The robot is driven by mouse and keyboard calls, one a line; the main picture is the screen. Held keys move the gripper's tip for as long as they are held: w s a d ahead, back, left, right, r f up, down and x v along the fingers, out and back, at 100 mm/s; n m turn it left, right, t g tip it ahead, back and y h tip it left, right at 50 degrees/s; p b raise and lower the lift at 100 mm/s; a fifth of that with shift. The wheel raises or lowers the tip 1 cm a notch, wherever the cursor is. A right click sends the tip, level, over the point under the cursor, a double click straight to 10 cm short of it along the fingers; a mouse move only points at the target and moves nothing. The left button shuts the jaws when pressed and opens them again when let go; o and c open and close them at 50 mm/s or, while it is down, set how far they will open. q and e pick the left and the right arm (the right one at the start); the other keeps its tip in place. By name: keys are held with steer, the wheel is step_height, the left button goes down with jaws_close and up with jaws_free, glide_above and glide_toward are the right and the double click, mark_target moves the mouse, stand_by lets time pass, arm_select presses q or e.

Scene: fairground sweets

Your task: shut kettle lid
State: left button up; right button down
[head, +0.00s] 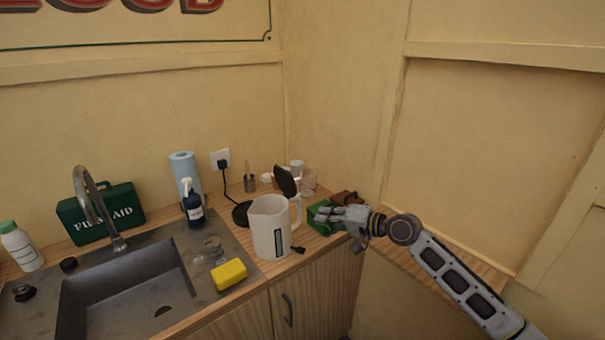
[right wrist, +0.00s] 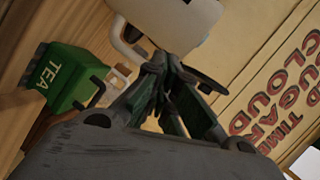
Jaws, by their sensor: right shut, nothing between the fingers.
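The white kettle (head: 270,228) stands upright on the wooden counter, right of the sink. Its dark lid (head: 286,181) is open, tilted up above the handle side. In the right wrist view the kettle's white body (right wrist: 180,18) is at the top, with part of its handle (right wrist: 124,42); a dark flat piece beside the fingers looks like the lid (right wrist: 204,78). My right gripper (head: 326,214) is shut and empty, to the right of the kettle's handle; its fingers also show in the right wrist view (right wrist: 165,68). Contact with the lid cannot be told. My left gripper is out of view.
A green tea tin (right wrist: 72,76) sits close by my right gripper, partly hidden in the head view. A black kettle base (head: 241,214), a glass jar (head: 309,180) and a soap bottle (head: 192,205) stand nearby. A yellow sponge (head: 229,274) lies at the sink's edge. Walls close the corner behind.

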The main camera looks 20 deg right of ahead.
mark_target(287, 182)
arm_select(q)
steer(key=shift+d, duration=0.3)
arm_select(e)
steer(key=w+d+r+m+t, duration=0.2)
steer(key=d+r, duration=0.4)
steer(key=r, duration=0.4)
steer(key=shift+w+r+m+t, duration=0.25)
steer(key=shift+w+m, duration=0.45)
steer(key=shift+w, duration=0.35)
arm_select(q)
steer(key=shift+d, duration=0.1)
arm_select(e)
steer(key=shift+w+a, duration=0.1)
steer(key=shift+a, duration=0.05)
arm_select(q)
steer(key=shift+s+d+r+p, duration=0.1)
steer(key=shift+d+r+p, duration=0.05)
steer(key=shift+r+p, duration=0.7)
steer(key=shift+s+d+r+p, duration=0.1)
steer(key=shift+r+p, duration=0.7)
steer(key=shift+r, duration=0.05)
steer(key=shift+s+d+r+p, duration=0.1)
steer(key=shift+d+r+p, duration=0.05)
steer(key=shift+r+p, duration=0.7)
arm_select(e)
steer(key=w+a+f, duration=0.1)
steer(key=w+a, duration=0.5)
steer(key=a, duration=0.3)
steer(key=shift+w, duration=0.35)
